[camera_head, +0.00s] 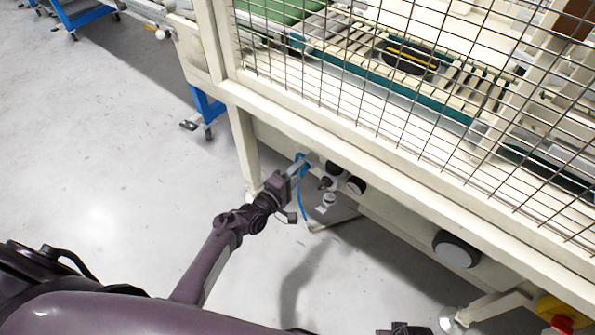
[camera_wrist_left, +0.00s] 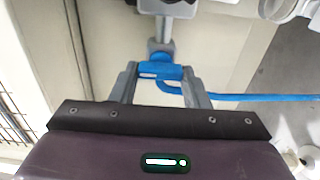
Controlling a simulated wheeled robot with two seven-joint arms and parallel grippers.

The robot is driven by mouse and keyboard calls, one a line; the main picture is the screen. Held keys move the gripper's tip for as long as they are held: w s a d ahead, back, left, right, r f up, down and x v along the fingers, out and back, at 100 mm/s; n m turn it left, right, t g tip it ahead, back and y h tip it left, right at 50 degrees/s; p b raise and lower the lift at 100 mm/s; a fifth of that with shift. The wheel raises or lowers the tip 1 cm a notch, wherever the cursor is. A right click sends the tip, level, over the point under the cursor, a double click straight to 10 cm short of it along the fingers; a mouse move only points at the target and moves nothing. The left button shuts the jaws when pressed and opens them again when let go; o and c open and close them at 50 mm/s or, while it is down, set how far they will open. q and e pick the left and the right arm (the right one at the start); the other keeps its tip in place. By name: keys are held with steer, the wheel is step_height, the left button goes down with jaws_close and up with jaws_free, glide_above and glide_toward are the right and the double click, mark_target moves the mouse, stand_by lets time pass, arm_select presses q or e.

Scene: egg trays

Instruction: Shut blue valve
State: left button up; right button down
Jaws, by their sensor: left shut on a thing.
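The blue valve (camera_head: 301,157) is on the lower side of the cream machine frame, low near its corner leg. In the left wrist view its blue handle (camera_wrist_left: 161,71) lies crosswise between the two grey fingers. My left gripper (camera_wrist_left: 160,73) is shut on this handle, one finger at each end. In the head view my left gripper (camera_head: 297,167) reaches the valve from the lower left and partly hides it. A dark part of what may be my right gripper (camera_head: 405,329) shows at the bottom edge, too cut off to read.
A blue hose (camera_head: 302,205) hangs beside the valve. Black knobs (camera_head: 356,185) and a small gauge-like fitting (camera_head: 327,201) sit just right of it. Wire mesh (camera_head: 400,90) closes the machine above. The grey floor (camera_head: 110,150) at left is clear.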

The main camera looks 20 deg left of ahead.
arm_select(q)
steer(key=o, duration=1)
steer(key=p+v, duration=0.1)
steer(key=v, duration=0.6)
steer(key=shift+s+a, duration=0.1)
steer(key=shift+s, duration=0.25)
arm_select(e)
steer(key=f, duration=0.1)
steer(key=s+f, duration=0.1)
steer(key=d+f, duration=0.1)
steer(key=shift+s+d+f, duration=0.1)
steer(key=shift+s+f, duration=0.2)
steer(key=shift+f, duration=0.05)
